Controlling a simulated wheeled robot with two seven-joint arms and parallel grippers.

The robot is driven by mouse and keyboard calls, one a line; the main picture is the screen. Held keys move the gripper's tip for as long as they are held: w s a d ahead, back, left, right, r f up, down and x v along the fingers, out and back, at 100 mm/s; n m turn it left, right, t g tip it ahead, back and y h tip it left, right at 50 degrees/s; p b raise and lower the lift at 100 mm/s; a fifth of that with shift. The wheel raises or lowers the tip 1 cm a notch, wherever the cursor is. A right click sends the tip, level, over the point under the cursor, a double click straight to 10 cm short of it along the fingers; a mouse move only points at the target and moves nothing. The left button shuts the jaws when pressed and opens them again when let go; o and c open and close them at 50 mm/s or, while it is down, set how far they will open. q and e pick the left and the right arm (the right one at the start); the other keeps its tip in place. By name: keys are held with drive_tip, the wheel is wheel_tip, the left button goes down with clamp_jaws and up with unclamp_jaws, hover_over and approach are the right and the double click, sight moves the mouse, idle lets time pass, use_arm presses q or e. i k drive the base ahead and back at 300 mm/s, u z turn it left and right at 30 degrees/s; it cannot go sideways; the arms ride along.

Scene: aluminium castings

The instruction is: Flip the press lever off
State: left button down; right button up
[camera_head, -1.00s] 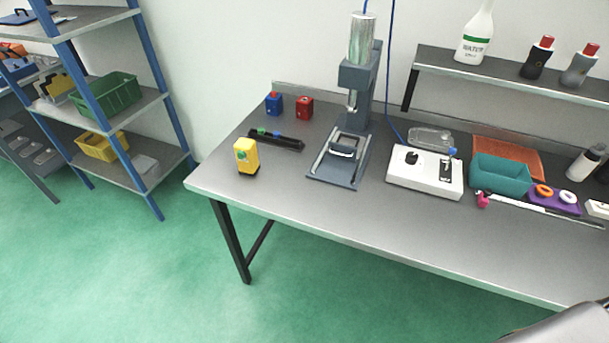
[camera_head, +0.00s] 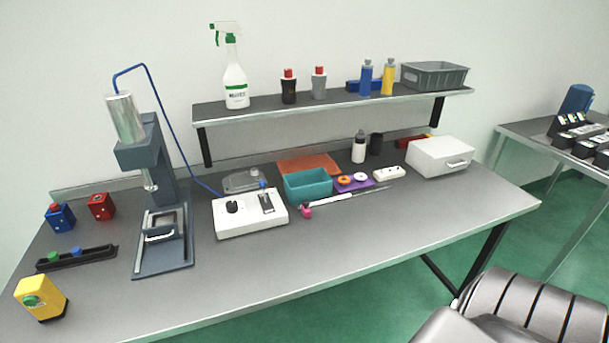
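The press (camera_head: 157,165) stands on the left part of the workbench, with a metal cylinder on top and a blue hose. The hose runs down to a white control box (camera_head: 250,220). The box has a black knob (camera_head: 232,207) on its left and a blue-tipped lever (camera_head: 265,197) in a dark slot on its right. The lever looks upright, but its exact setting is too small to tell. Neither gripper is in view.
On the bench, a teal bin (camera_head: 307,186) and a screwdriver-like tool (camera_head: 340,199) lie right of the control box. A yellow button box (camera_head: 40,298) is at the left. A shelf (camera_head: 330,106) with bottles hangs above the back. The bench front is clear.

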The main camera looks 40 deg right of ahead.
sight(261, 183)
drive_tip(key=u, duration=1.05)
drive_tip(key=k, duration=0.85)
drive_tip(key=z, duration=1.3)
drive_tip(key=i, duration=0.5)
drive_tip(key=u, duration=0.05)
